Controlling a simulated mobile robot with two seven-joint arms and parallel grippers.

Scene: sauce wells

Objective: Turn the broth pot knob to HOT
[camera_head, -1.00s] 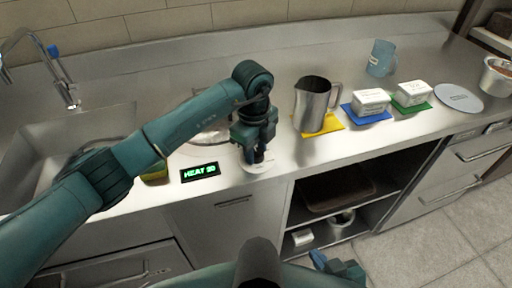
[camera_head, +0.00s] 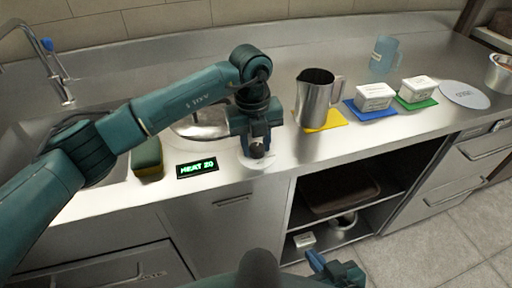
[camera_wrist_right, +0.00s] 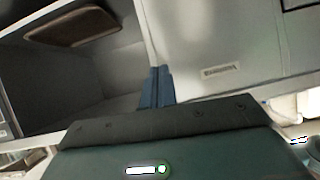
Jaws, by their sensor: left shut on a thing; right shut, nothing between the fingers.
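My left gripper (camera_head: 257,152) points down at the counter front and is shut on the knob, which it mostly hides. A pale dial plate (camera_head: 259,166) shows beneath it; its marks are too small to read. The black display (camera_head: 197,168) to the left appears to read HEAT 20 in green. The metal broth pot (camera_head: 196,130) sits behind, largely covered by my left arm. My right gripper (camera_head: 330,262) is low in front of the open cabinet, shut and empty; its closed fingers also show in the right wrist view (camera_wrist_right: 157,88).
A sponge (camera_head: 147,157) lies near the sink (camera_head: 30,160). A steel pitcher (camera_head: 315,98) stands on a yellow mat (camera_head: 331,121), right of my left gripper. White tubs (camera_head: 375,95) (camera_head: 419,88), a blue jug (camera_head: 383,55) and a round pale disc (camera_head: 464,95) are farther right.

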